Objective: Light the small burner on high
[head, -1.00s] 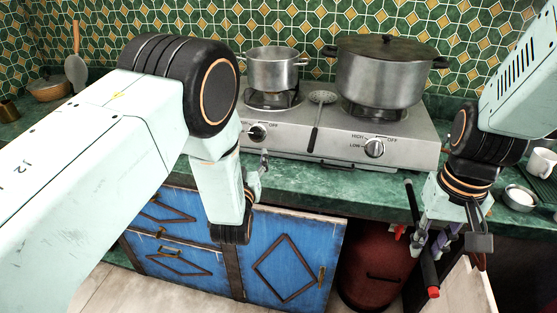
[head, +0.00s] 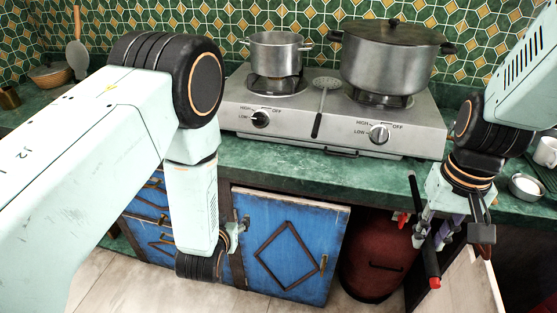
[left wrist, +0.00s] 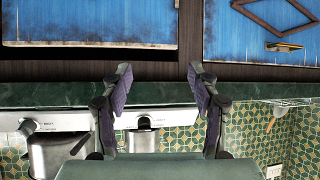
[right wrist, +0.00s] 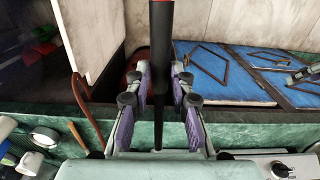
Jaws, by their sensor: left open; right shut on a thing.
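The silver gas hotplate (head: 335,142) stands on the green counter. A small pot (head: 275,55) sits over the small burner (head: 277,86) on the left, where I see no flame. The small burner's knob (head: 261,119) is at the left front; its exact setting is hard to read. My left gripper (head: 238,230) is open and empty, below the counter edge before the blue doors; its spread fingers show in the left wrist view (left wrist: 160,95). My right gripper (head: 437,232) is shut on a black stick lighter with a red end (head: 432,268), also in the right wrist view (right wrist: 159,75).
A large lidded pot (head: 392,62) covers the right burner, with its knob (head: 379,134) in front. A slotted spoon (head: 321,100) lies between the burners. A red gas cylinder (head: 378,262) stands in the open cabinet. A cup (head: 545,152) and small bowl (head: 525,186) are at right.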

